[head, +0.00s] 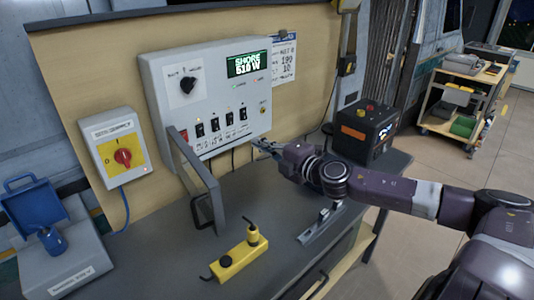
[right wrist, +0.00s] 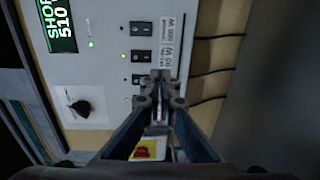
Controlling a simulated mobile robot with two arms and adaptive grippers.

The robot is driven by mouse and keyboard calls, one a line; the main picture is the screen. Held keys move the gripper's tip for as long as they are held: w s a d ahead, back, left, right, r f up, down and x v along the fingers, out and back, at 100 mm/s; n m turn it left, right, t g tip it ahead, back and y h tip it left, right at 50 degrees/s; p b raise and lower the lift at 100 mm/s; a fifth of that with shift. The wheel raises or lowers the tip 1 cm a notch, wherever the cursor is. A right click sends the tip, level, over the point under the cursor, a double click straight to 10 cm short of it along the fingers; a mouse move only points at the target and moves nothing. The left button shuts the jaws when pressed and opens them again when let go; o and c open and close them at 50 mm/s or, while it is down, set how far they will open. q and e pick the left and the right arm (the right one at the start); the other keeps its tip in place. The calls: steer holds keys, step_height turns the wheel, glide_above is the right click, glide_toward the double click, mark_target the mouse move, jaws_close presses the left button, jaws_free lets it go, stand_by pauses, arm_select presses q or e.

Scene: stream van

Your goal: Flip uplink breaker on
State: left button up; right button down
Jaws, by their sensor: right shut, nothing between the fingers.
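The grey breaker panel (head: 222,75) on the wooden board carries a row of black rocker breakers (head: 215,124) below its display. I cannot read which label is the uplink one. My right gripper (head: 258,145) is shut and empty, just below and right of the row. In the right wrist view the panel is turned sideways; two breakers (right wrist: 141,28) show clear of the gripper. The shut fingertips (right wrist: 160,82) are beside another breaker (right wrist: 139,79), over the label strip, and hide part of the row. Contact is not clear. My left gripper is out of view.
A raised grey hinged frame (head: 205,185) stands in front of the panel's lower left. A yellow tool (head: 238,260) and a grey metal part (head: 322,225) lie on the bench. A black box (head: 365,130) stands at right, a yellow switch box (head: 117,155) at left.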

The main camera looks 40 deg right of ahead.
steer(key=shift+s+f, duration=0.1)
steer(key=shift+s, duration=1.4)
